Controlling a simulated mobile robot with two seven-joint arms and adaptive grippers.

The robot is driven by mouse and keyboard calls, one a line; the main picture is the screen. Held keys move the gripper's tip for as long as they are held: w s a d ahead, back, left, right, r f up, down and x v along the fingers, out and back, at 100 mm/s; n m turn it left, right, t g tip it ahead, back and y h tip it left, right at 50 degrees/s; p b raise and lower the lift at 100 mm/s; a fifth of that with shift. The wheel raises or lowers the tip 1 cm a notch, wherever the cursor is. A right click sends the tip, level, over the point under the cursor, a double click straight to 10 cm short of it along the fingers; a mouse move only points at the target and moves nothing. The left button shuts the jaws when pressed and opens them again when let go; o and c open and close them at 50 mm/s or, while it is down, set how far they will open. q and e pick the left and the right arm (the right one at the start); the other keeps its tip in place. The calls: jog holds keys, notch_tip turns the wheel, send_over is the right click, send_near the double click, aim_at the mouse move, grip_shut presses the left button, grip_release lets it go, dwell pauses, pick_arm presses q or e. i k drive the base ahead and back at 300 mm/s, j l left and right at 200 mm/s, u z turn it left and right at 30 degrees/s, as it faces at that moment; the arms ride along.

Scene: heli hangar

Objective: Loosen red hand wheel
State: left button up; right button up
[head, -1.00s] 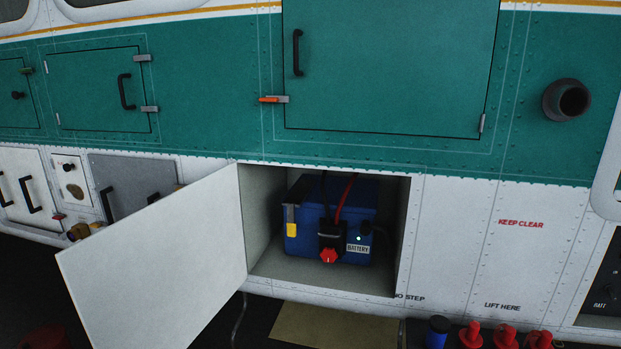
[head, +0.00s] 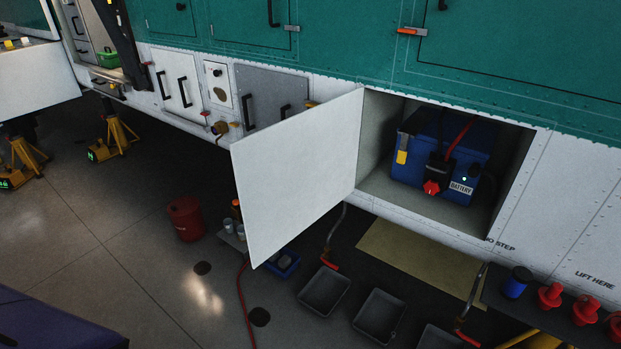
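A small red hand wheel (head: 431,188) sits on a black block (head: 437,172) at the front of a blue battery (head: 470,135). The battery stands inside an open bay (head: 385,186) in the white lower side of the helicopter. A red cable rises from the black block. A green light shows beside the "BATTERY" label. The white bay door (head: 295,180) hangs open to the left. Neither gripper shows in the head view.
Below the bay are grey trays (head: 325,291), a tan mat (head: 420,261) and a dark shelf with a blue cup (head: 516,283) and red plugs (head: 550,295). A red bucket (head: 186,219) and yellow jacks (head: 117,130) stand left. Open floor lies at lower left.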

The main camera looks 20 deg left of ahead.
aim_at(431, 188)
jog(key=k+z, duration=0.1)
jog(key=k, duration=0.9)
jog(key=k+z, duration=0.1)
jog(key=z, duration=1.25)
jog(key=i+j, duration=0.1)
jog(key=j, duration=0.6)
jog(key=i+j, duration=0.1)
jog(key=j, duration=0.55)
jog(key=i+j, duration=0.1)
jog(key=j, duration=1.25)
jog(key=i+j, duration=0.15)
jog(key=j, duration=0.55)
jog(key=i+j, duration=0.1)
jog(key=j, duration=0.55)
jog(key=i+j, duration=0.1)
jog(key=j, duration=0.6)
